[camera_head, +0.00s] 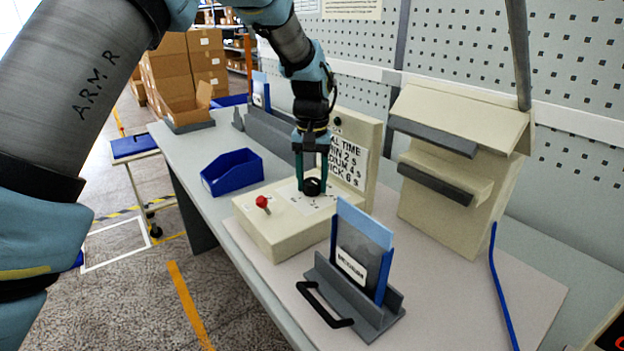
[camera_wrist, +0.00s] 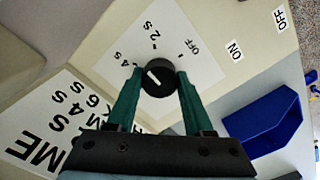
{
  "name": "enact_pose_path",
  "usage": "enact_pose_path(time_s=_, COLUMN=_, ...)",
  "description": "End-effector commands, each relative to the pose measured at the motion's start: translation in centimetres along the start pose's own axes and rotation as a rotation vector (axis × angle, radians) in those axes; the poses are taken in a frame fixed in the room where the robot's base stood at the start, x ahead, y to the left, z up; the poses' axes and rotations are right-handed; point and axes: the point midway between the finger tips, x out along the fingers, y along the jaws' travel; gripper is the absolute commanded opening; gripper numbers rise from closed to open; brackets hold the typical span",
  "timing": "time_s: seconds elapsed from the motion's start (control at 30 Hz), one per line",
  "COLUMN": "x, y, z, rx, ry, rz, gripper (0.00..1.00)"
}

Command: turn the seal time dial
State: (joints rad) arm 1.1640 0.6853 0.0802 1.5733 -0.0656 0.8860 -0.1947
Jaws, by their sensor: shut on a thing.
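The seal time dial (camera_wrist: 158,80) is a round black knob with a white pointer line. It sits on a white label marked OFF, 2S and 4S, with further marks hidden by my gripper. In the wrist view, the two green fingers of my gripper (camera_wrist: 155,92) are shut on the dial from both sides. In the head view, my gripper (camera_head: 311,178) points down onto the dial (camera_head: 312,187) on top of the cream control box (camera_head: 280,244). The pointer line slants toward the upper left in the wrist view, roughly between 4S and 2S.
A red-topped switch (camera_head: 263,203) stands near the box's front left. A sign (camera_head: 349,163) listing seal times rises behind the dial. A blue bin (camera_head: 233,172) lies left of the box. A grey holder (camera_head: 366,310) with blue-backed pouches stands in front. A cream sealer (camera_head: 450,170) is at right.

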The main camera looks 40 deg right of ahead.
Motion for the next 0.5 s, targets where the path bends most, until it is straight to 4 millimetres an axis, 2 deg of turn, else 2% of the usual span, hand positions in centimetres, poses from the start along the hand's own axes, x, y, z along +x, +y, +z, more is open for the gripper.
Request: enact_pose_path(time_s=0.5, x=-0.10, y=0.03, z=-0.02, rx=-0.411, ry=0.002, rz=0.000, gripper=0.00)
